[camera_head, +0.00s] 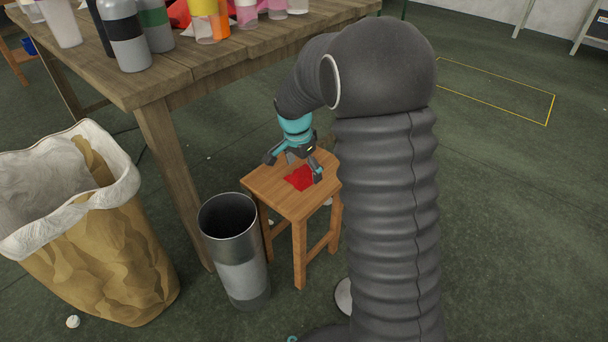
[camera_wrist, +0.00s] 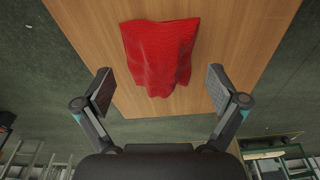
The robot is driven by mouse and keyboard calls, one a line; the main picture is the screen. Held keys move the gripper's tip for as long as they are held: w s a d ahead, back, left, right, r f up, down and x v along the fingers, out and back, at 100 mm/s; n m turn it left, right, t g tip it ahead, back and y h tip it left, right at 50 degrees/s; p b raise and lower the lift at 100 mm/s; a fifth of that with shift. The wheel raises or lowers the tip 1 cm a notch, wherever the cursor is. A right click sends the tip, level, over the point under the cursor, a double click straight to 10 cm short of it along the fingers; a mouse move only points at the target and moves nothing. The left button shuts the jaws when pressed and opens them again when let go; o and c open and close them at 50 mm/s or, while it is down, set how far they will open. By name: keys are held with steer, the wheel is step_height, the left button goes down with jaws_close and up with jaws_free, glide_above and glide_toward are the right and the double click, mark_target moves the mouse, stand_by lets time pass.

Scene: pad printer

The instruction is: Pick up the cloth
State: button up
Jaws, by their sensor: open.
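The red cloth (camera_head: 299,178) lies crumpled on the seat of a small wooden stool (camera_head: 266,184). In the wrist view the cloth (camera_wrist: 160,55) lies on the wood (camera_wrist: 245,40), ahead of my fingertips and centred between them. My gripper (camera_head: 294,164) is above the stool, with its fingers spread around the cloth's place. In the wrist view my gripper (camera_wrist: 160,88) is open and empty, with one finger on each side. I cannot tell the exact height of the fingertips over the seat. My arm hides part of the stool's right side.
A metal bin (camera_head: 232,245) stands in front of the stool on the left. A large paper bag with a white liner (camera_head: 140,250) stands further left. A wooden table (camera_head: 180,75) with several bottles (camera_head: 122,35) stands behind. Open floor (camera_head: 500,200) lies to the right.

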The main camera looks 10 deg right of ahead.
mark_target(308, 167)
steer(key=shift+f, duration=0.1)
steer(key=c, duration=1.2)
steer(key=shift+r, duration=0.6)
steer(key=r, duration=0.3)
steer(key=shift+s+d+r, duration=0.1)
steer(key=shift+d+r, duration=0.15)
steer(key=shift+d, duration=0.05)
steer(key=s+d+r, duration=0.2)
steer(key=d, duration=0.1)
steer(key=s+d+r, duration=0.2)
steer(key=d, duration=0.1)
steer(key=s+d+r+p, duration=0.1)
steer(key=s+d+r, duration=0.1)
steer(key=d, duration=0.1)
steer(key=shift+s+r, duration=0.15)
